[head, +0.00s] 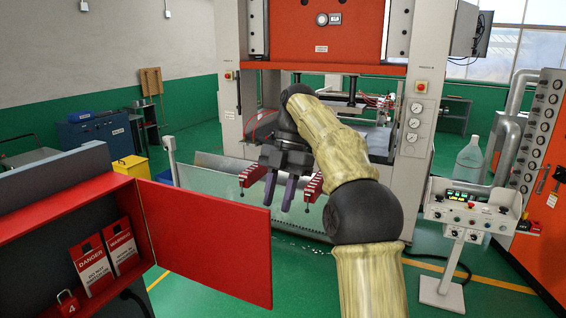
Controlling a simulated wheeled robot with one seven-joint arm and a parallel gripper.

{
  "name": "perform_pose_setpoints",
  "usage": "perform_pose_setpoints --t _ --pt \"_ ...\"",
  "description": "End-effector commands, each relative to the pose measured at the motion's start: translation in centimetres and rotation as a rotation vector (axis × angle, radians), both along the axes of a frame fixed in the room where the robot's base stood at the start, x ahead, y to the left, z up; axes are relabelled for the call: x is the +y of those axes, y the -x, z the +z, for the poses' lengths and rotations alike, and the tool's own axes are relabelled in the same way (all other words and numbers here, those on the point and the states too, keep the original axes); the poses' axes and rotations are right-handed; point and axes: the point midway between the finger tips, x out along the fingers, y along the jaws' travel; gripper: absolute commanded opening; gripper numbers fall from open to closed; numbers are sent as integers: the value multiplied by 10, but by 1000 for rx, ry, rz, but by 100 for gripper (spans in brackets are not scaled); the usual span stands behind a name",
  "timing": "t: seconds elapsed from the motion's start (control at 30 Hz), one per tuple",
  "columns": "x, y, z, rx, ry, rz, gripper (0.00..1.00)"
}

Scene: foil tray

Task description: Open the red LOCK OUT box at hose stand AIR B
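A red box (62,212) stands at the left, with its red door (208,238) swung wide open toward the right. Inside are a DANGER tag (91,266), a WARNING tag (121,248) and a red padlock (67,303). No LOCK OUT or AIR B lettering is readable from here. My gripper (279,197) hangs with its fingers pointing down, right of the door's free edge and beyond it in the picture, apart from the door. A gap shows between its two fingers, with nothing held.
A large press (227,118) with red clamps (252,172) and a clear guard stands behind my gripper. A control pedestal (470,205) and an orange cabinet (540,140) stand at the right. Green floor (190,290) shows below the door.

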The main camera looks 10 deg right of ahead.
Motion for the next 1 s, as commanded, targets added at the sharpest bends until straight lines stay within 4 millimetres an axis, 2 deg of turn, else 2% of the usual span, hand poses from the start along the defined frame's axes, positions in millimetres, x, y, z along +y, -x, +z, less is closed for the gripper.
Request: perform_pose_setpoints --t 0.03,0.1,0.5,1.0 --pt "-2 -1 10 0 0 -1 33" --pt "-4 -3 16 0 0 -1 33" --pt "-8 -12 46 0 0 9 33" --pt "-15 -13 46 -1 -1 0 33"
